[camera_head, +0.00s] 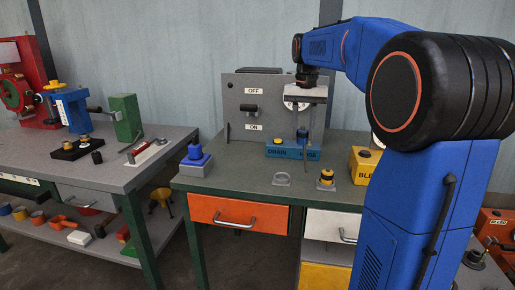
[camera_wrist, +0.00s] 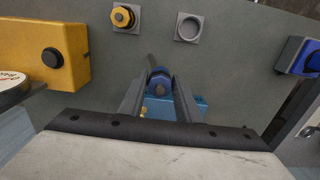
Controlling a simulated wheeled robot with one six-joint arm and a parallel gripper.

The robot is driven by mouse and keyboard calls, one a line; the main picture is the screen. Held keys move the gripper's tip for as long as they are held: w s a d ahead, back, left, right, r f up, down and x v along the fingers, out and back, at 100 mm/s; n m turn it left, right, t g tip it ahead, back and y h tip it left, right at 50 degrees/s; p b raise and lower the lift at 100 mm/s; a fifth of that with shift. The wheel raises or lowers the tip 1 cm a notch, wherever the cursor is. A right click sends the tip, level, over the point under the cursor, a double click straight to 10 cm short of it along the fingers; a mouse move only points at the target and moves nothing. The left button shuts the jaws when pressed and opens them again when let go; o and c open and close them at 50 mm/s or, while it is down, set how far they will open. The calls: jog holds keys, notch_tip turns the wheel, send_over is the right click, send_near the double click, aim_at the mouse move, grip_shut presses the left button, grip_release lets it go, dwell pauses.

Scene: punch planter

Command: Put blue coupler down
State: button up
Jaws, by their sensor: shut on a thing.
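My gripper (camera_wrist: 159,88) points down over the green workbench and is shut on the blue coupler (camera_wrist: 158,80), which shows between its two fingers in the wrist view. A thin dark rod sticks out beside the coupler. In the head view the coupler (camera_head: 302,134) is small and partly hidden by my gripper (camera_head: 302,124). It appears at the blue block marked DRAIN (camera_head: 284,152); I cannot tell whether they touch. The block (camera_wrist: 196,104) is mostly hidden behind the fingers in the wrist view. An empty round holder (camera_head: 282,179) lies nearer the bench front; it also shows in the wrist view (camera_wrist: 187,27).
A yellow coupler (camera_head: 326,175) stands right of the empty holder. A yellow box (camera_head: 362,166) is farther right, and a blue-topped piece (camera_head: 195,153) stands left. An OFF/ON panel (camera_head: 252,107) rises behind. Bare bench top lies left of the empty holder.

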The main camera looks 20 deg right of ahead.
jog(key=f, duration=0.5)
jog(key=shift+s+d+f, duration=0.25)
jog(key=shift+f, duration=2.25)
jog(key=shift+f, duration=0.1)
jog(key=o, duration=1.2)
notch_tip(320, 180, up, 12)
jog(key=shift+r, duration=0.15)
